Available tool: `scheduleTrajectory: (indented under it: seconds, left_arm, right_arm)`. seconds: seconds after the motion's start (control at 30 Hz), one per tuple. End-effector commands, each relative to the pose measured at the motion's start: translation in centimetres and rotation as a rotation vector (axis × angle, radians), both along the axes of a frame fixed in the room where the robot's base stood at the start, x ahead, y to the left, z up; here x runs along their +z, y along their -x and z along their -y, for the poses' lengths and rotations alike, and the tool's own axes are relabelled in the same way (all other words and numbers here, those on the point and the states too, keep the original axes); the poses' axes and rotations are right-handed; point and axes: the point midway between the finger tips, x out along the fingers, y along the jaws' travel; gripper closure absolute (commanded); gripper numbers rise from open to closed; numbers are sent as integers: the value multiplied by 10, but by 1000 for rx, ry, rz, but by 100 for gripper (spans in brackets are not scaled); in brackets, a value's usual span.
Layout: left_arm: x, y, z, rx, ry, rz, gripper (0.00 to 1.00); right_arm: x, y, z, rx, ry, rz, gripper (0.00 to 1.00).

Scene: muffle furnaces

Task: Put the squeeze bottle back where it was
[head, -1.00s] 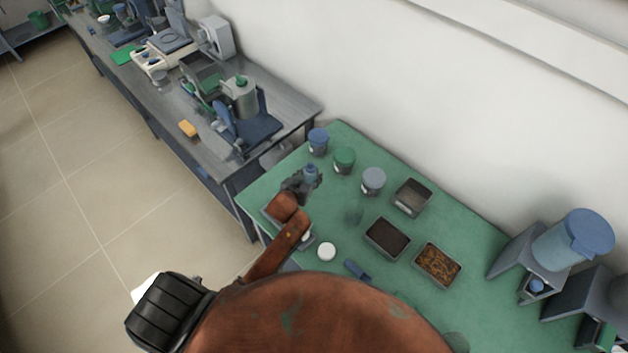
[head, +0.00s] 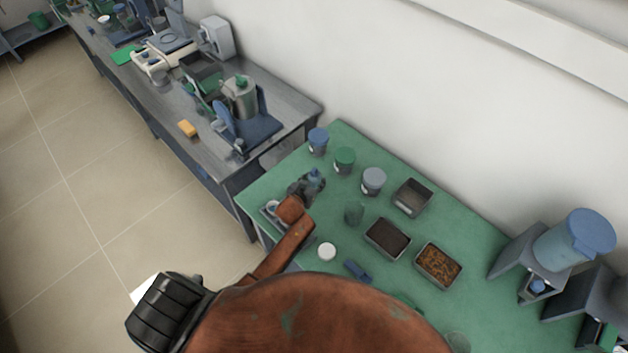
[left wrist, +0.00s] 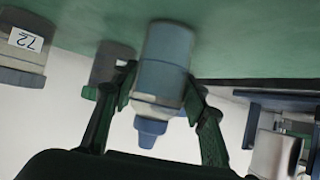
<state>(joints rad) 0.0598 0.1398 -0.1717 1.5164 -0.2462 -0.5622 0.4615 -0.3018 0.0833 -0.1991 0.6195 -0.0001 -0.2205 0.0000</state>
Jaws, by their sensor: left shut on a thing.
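The squeeze bottle (head: 314,176) has a blue translucent body and a blue nozzle cap. My left gripper (head: 306,187) is shut around it over the left part of the green table. In the left wrist view the bottle (left wrist: 162,72) sits between both fingers of the left gripper (left wrist: 160,88), which looks upside down there. The bottle's base end is close to the green surface; I cannot tell whether it touches. My arm hides part of the bottle and table in the head view. My right gripper is not in view.
Beyond stand a blue-lidded jar (head: 318,141), green-lidded jar (head: 344,160) and grey-lidded jar (head: 373,181). A clear green glass (head: 354,213) stands right of the gripper. Metal trays (head: 387,238), a white lid (head: 327,252) and a blue object (head: 358,271) lie nearer.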

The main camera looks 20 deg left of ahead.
Motion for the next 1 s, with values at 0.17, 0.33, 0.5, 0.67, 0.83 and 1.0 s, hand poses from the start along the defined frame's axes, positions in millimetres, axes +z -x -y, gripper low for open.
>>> scheduleTrajectory:
  seconds: [0.17, 0.33, 0.5, 0.67, 0.83, 1.0]
  left_arm:
    - [-1, 0, 0, 0, 0, -1, 49]
    - [-1, 0, 0, 0, 0, -1, 42]
    - [-1, 0, 0, 0, 0, -1, 42]
    - [4, 5, 0, 0, 0, 0, 42]
    - [18, 28, 1, 1, 2, 0, 42]
    - [37, 60, 3, 1, 2, 0, 42]
  right_arm:
    - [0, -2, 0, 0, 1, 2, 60]
    - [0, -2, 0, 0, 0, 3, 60]
    - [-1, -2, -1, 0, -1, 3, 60]
    - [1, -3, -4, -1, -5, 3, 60]
    - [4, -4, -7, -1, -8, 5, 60]
    - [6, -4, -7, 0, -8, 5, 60]
